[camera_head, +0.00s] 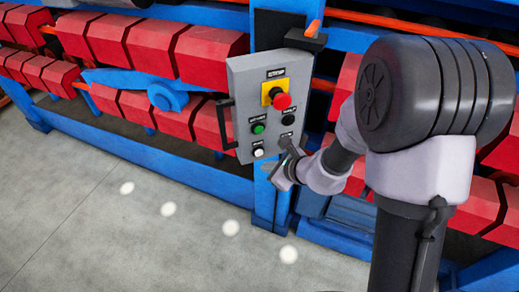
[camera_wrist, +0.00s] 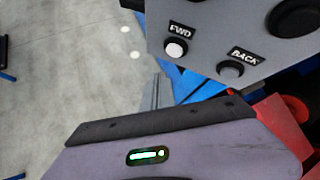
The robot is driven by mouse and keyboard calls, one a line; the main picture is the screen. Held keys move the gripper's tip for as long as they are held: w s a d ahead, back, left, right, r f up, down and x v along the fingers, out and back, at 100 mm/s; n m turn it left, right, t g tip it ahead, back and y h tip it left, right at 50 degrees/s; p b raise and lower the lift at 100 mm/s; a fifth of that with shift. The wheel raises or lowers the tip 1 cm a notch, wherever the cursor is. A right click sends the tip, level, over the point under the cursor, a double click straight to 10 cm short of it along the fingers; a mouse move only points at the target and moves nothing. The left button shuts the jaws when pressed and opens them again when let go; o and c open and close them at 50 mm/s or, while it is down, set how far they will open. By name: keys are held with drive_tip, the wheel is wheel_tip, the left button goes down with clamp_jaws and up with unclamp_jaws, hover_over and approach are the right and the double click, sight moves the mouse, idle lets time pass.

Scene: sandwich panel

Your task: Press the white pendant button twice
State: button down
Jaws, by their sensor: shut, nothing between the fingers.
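The white button (camera_head: 258,152) sits at the lower left of the grey pendant panel (camera_head: 240,78). In the wrist view the white button (camera_wrist: 175,49) is under a label reading FWD, on the panel (camera_wrist: 210,22). My gripper (camera_head: 288,150) is shut and empty, at the panel's lower right, to the right of the white button. A gap shows between them.
A red stop button on a yellow plate (camera_head: 281,100), a green button (camera_head: 258,128) and a black button (camera_head: 289,118) are on the panel. A dark BACK button (camera_wrist: 230,70) is right of the white one. Blue frames and red rollers stand behind; grey floor (camera_head: 120,220) is clear.

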sight(259, 152)
drive_tip(key=shift+w+a, duration=0.25)
drive_tip(key=shift+w, duration=0.3)
drive_tip(key=shift+w+a, duration=0.2)
drive_tip(key=shift+w, duration=0.35)
idle(1.2)
drive_tip(key=shift+w+a, duration=0.2)
drive_tip(key=shift+w, duration=0.15)
drive_tip(key=shift+w+a, duration=0.15)
drive_tip(key=shift+w, duration=0.2)
idle(0.6)
idle(0.3)
drive_tip(key=shift+s+d+b, duration=0.35)
drive_tip(key=shift+s+b, duration=0.3)
drive_tip(key=shift+s, duration=0.1)
